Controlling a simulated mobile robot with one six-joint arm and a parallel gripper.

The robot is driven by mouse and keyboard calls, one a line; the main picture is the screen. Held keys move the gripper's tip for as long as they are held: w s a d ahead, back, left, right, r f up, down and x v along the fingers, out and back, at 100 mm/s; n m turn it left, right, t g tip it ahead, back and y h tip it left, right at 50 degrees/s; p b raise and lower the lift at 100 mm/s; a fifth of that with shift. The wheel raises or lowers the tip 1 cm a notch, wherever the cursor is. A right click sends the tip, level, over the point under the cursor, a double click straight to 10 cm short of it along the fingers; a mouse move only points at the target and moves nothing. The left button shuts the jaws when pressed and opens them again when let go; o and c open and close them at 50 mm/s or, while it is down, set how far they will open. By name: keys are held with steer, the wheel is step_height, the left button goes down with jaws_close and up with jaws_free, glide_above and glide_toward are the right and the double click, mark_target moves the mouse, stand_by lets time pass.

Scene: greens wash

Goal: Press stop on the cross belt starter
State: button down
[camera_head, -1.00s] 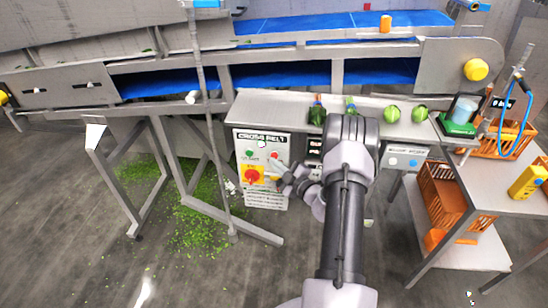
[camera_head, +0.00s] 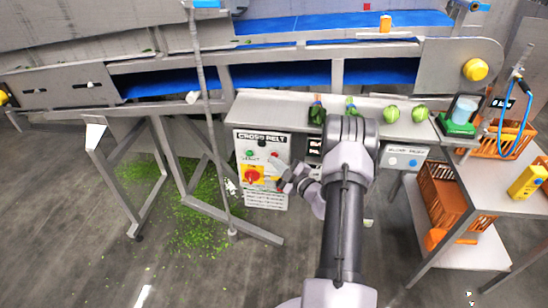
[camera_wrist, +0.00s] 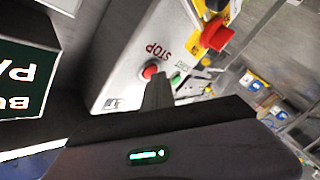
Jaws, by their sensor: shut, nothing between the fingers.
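The cross belt starter (camera_head: 262,141) is a pale panel under the conveyor, with a green button (camera_head: 250,154), a red stop button (camera_head: 274,154) and a red rotary switch on a yellow plate (camera_head: 251,174). In the wrist view the red stop button (camera_wrist: 150,71) sits beside the word STOP, and the green button (camera_wrist: 176,80) lies beyond my fingers. My gripper (camera_wrist: 158,82) is shut and empty, its tip close to the stop button in the picture. I cannot tell whether they touch. In the head view my gripper (camera_head: 279,173) is at the panel's right side.
A shelf (camera_head: 290,108) above the panel carries several green vegetables. Another control box (camera_head: 403,158) is right of my arm. A table (camera_head: 490,190) with orange crates (camera_head: 440,190) stands at the right. A thin grey post (camera_head: 207,110) stands left of the panel. Green scraps litter the floor.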

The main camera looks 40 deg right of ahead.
steer(key=shift+a, duration=0.1)
steer(key=shift+s+a+p, duration=0.3)
steer(key=shift+s+a, duration=0.25)
steer(key=s+a+p, duration=0.1)
steer(key=s+a, duration=0.2)
steer(key=shift+s+a, duration=0.1)
steer(key=shift+a, duration=0.3)
stand_by(0.6)
